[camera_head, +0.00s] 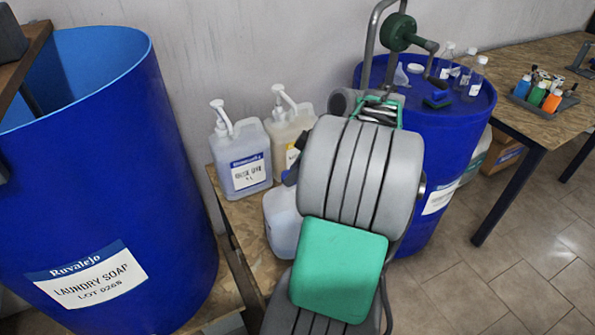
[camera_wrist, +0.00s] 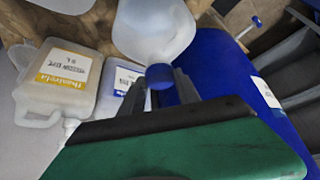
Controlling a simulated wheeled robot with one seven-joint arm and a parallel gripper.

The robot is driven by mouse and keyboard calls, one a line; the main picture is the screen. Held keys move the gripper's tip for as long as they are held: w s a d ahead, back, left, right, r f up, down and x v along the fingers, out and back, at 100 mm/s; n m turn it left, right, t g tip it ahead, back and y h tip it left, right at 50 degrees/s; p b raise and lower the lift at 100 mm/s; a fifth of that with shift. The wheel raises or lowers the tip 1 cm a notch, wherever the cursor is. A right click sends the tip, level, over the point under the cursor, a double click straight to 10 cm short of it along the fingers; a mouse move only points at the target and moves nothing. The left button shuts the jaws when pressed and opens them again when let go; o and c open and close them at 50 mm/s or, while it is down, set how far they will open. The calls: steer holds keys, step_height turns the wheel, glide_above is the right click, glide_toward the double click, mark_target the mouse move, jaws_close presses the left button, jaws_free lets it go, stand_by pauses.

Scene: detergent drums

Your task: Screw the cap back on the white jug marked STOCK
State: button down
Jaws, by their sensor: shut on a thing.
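My gripper (camera_wrist: 160,80) is shut on a small blue cap (camera_wrist: 159,75), which sits between its two dark fingertips in the wrist view. A whitish translucent jug (camera_wrist: 152,27) is just beyond the cap, at the top of the wrist view. The cap overlaps the jug's near edge there; I cannot tell whether it touches or sits on the neck. In the head view a whitish jug (camera_head: 281,222) on the wooden bench is partly hidden behind my arm, and the fingers and cap cannot be made out. No STOCK marking is readable on it.
Two pump jugs stand behind on the bench, one with a blue label (camera_head: 246,160) and one with a yellow label (camera_head: 288,128). A large blue drum (camera_head: 105,170) is at left. Another blue drum (camera_head: 455,130), holding bottles and a hand pump, is at right.

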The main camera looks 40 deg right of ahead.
steer(key=shift+a+f+m+t+h+b, duration=0.15)
steer(key=shift+m+t+h+b, duration=0.15)
steer(key=shift+m+h+b, duration=0.55)
steer(key=shift+s+a+m+h+b, duration=0.1)
steer(key=shift+m+h+b, duration=0.35)
steer(key=shift+m, duration=0.6)
steer(key=shift+s+a+m+h+b, duration=0.15)
steer(key=shift+m+b, duration=0.35)
steer(key=shift+m, duration=0.5)
steer(key=shift+w, duration=0.1)
steer(key=shift+a+f+m+h+b, duration=0.1)
steer(key=shift+m+h+b, duration=0.45)
steer(key=shift+m+b, duration=0.5)
steer(key=shift+w+a+m+h+b, duration=0.1)
steer(key=shift+a+m+h+b, duration=0.1)
steer(key=shift+m+h+b, duration=1)
steer(key=shift+m+y+p, duration=0.3)
steer(key=shift+m, duration=0.25)
